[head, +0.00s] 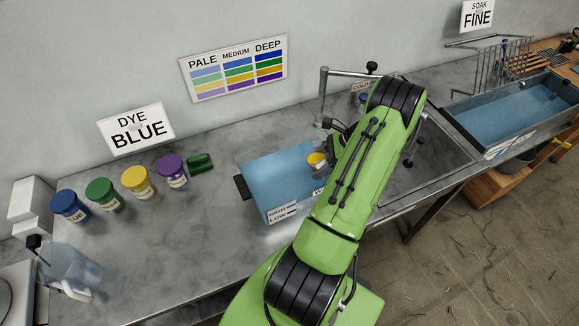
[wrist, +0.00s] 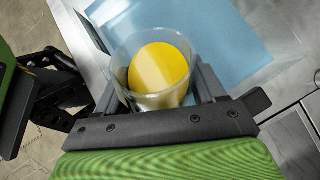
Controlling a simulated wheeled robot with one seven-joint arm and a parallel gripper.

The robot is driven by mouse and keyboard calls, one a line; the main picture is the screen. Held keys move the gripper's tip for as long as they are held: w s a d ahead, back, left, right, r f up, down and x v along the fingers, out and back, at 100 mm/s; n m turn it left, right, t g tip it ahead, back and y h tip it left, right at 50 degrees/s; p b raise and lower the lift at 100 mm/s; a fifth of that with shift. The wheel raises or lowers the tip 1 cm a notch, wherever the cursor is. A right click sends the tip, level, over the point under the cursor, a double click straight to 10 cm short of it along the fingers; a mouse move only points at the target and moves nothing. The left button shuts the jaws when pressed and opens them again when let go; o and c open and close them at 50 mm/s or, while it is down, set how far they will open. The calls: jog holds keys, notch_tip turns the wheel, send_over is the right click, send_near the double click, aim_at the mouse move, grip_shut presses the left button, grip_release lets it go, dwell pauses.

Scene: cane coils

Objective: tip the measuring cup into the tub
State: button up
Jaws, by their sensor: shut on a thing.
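My gripper (wrist: 158,92) is shut on the measuring cup (wrist: 124,70), a clear round cup with yellow stuff (wrist: 160,67) inside. In the head view the cup (head: 317,161) shows small beside my arm, over the right part of the tub. The tub (head: 302,204) is a rectangular tank of pale blue liquid (head: 272,178) with a dark handle at its left end and a level label on its front. In the wrist view the liquid (wrist: 220,40) lies beyond and below the cup. The cup looks about upright. My arm hides the tub's right end.
Blue (head: 70,206), green (head: 104,194), yellow (head: 137,182) and purple (head: 172,171) dye jars stand left of the tub, near a green object (head: 200,162). A clear jug (head: 73,268) stands at front left. A sign (head: 136,127) reads "DYE BLUE". Another tank (head: 510,110) is at right.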

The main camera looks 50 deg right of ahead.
jog(key=shift+w+f, duration=0.1)
jog(key=shift+w, duration=0.15)
jog(key=shift+f+b, duration=0.15)
jog(key=shift+b, duration=0.15)
jog(key=shift+a+f+g+b, duration=0.1)
jog(key=shift+f+g+b, duration=0.05)
jog(key=shift+g+b, duration=0.15)
jog(key=shift+w+a+f+h+b, duration=0.1)
jog(key=shift+w+f+h+b, duration=0.1)
jog(key=shift+f+h+b, duration=0.15)
jog(key=shift+f+g+b, duration=0.1)
jog(key=shift+g+b, duration=0.2)
jog(key=shift+w+a+f+b, duration=0.1)
jog(key=shift+w+f+b, duration=0.15)
jog(key=shift+b, duration=0.15)
jog(key=shift+f, duration=0.15)
